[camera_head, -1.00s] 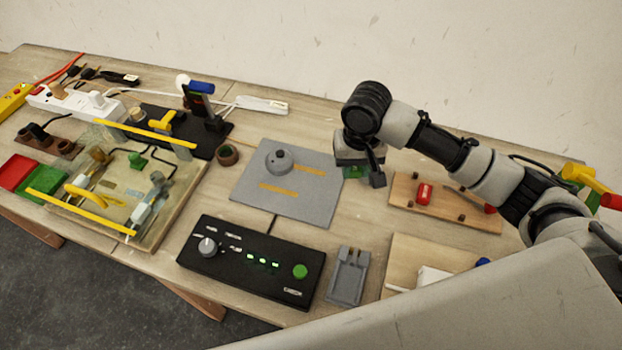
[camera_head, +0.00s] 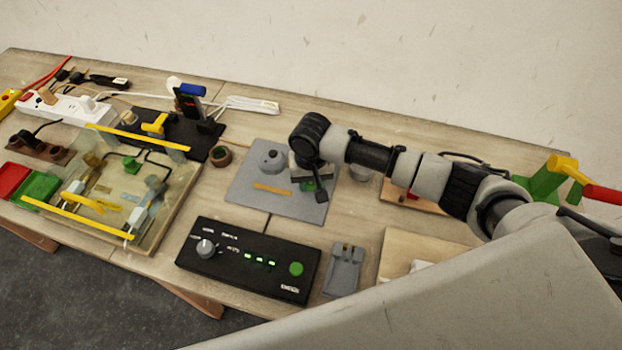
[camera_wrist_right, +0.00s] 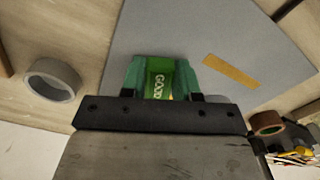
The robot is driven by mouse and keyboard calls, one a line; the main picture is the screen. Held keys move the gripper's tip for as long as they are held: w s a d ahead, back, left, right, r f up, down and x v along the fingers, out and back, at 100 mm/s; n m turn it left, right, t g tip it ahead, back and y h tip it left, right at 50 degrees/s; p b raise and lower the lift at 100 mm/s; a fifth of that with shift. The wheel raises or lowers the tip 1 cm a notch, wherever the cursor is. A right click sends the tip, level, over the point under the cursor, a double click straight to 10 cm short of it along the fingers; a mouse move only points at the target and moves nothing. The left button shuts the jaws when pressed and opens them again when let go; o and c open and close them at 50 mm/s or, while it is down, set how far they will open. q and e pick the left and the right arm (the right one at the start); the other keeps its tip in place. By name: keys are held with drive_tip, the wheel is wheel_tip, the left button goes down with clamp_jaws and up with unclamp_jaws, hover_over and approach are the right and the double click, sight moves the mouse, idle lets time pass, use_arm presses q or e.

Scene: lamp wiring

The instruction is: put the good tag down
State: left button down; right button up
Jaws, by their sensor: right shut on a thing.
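My right gripper (camera_head: 314,184) is over the right part of the grey mat (camera_head: 290,208) and is shut on the green good tag (camera_head: 308,187). The mat (camera_wrist_right: 220,35) lies beneath. I cannot tell whether the tag touches the mat. An orange strip (camera_head: 272,189) shows on the mat, and a second one seen earlier is hidden by the gripper. My left gripper is not in view.
A black control box (camera_head: 248,258) and a grey holder (camera_head: 343,270) lie nearer. A grey ring (camera_wrist_right: 52,80) lies beside the mat.

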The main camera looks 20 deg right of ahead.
sight(311, 184)
drive_tip(key=shift+f, duration=0.15)
drive_tip(key=o, duration=0.9)
wheel_tip(311, 184, up, 12)
drive_tip(key=b, duration=0.1)
drive_tip(key=shift+r, duration=0.2)
drive_tip(key=shift+s+f, duration=0.1)
